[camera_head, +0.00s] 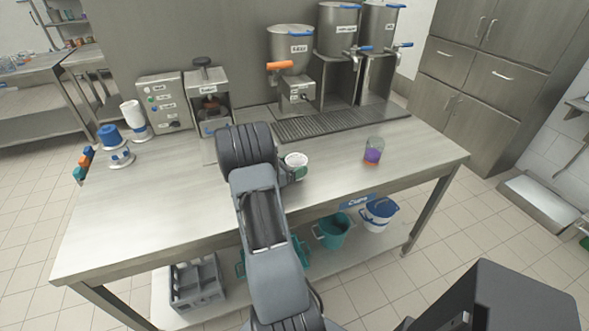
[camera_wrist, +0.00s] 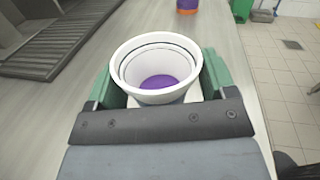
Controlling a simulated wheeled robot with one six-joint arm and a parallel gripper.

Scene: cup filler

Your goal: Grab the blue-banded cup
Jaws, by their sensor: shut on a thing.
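A white cup (camera_wrist: 160,55) stands upright between the two green fingers of my gripper (camera_wrist: 162,82) in the wrist view. Something purple lies at its bottom, and a thin dark line runs round inside its rim. The head view shows the cup's white rim (camera_head: 297,158) beyond my forearm, above the middle of the steel table. My gripper is shut on this cup. Its outer side is mostly hidden, so I cannot tell whether it has a blue band. I also cannot tell whether its base touches the table.
A clear cup with purple and orange (camera_head: 373,152) stands to the right on the steel table (camera_head: 420,155). Dispensers (camera_head: 290,55) and a drain grate (camera_head: 315,124) line the back. Blue and white stacks (camera_head: 110,138) stand at the left. The table's right end is clear.

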